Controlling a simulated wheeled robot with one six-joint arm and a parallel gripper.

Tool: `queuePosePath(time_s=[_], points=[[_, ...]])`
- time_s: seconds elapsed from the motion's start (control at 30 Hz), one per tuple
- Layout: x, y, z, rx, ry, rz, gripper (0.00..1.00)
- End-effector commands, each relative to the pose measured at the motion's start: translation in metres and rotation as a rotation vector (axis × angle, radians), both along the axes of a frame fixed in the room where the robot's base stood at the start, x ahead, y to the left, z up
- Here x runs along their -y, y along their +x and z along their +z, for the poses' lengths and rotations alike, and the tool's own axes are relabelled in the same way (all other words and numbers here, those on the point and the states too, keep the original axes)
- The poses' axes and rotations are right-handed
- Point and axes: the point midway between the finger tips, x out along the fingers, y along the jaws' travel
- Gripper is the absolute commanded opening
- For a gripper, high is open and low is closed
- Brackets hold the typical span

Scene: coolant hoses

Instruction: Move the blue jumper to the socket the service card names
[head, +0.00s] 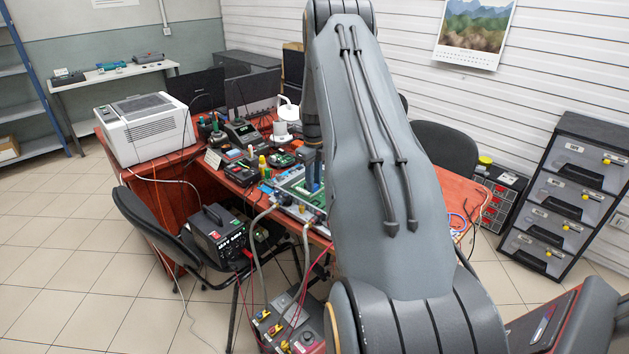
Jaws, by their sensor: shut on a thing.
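My gripper (314,170) points down over a green board (290,184) on the red desk, partly hidden by my forearm. It is shut on a small blue thing (314,186), which looks like the blue jumper. Whether the jumper touches the board cannot be told. The board's sockets cannot be made out at this size.
Several tools and devices crowd the red desk (455,187) around the board. A white printer-like machine (147,130) stands at the left. A black power unit (217,232) and a chair (150,222) are in front. Grey hoses (258,235) and red cables hang off the front edge.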

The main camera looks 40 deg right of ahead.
Motion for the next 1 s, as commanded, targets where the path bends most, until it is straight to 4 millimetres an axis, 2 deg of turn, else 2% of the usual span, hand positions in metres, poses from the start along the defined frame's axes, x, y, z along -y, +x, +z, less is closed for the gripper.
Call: queuePosePath(time_s=[0.27, 0.67, 1.0], points=[[0.000, 0.000, -0.012, -0.001, 0.001, -0.003, 0.01], [0.000, 0.000, -0.042, -0.001, 0.000, -0.001, 0.01], [0.000, 0.000, -0.045, 0.000, 0.000, -0.001, 0.01]])
